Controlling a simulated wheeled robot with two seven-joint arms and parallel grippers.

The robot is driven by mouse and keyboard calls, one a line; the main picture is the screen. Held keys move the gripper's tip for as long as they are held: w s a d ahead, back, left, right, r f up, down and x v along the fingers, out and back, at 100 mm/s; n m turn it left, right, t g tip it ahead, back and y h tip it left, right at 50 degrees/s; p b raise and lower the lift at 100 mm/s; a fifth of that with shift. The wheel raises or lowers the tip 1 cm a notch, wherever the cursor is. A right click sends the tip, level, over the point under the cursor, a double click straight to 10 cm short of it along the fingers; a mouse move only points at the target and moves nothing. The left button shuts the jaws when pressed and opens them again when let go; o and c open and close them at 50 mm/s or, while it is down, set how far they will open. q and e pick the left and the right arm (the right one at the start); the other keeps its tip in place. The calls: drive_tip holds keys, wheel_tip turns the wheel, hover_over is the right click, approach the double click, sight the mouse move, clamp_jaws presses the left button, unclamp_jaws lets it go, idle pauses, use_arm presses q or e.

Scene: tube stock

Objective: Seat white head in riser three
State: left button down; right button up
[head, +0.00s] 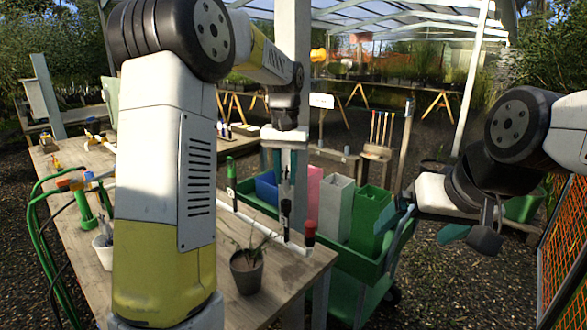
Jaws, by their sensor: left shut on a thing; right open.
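My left gripper (286,182) points down above the white pipe (260,227) on the wooden table. It is shut on a slim head with a dark lower body (285,208), apparently the white head; the fingers hide most of its top. Its lower end lines up with the pipe, but I cannot tell whether it touches a riser. A green-topped head (231,168) stands upright on the pipe to the left, and a red-topped one (309,229) stands near the right end.
A potted plant (246,271) stands on the table in front of the pipe. A green cart (365,267) with coloured bins is just behind the table. A white post (292,50) rises behind the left gripper. My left arm hides much of the table.

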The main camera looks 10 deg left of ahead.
use_arm(q)
drive_tip(key=shift+s+f, duration=0.2)
drive_tip(key=shift+f, duration=0.15)
idle(0.4)
drive_tip(key=shift+f, duration=1.55)
idle(1.5)
drive_tip(key=c, duration=1.1)
unclamp_jaws()
drive_tip(key=shift+r, duration=0.1)
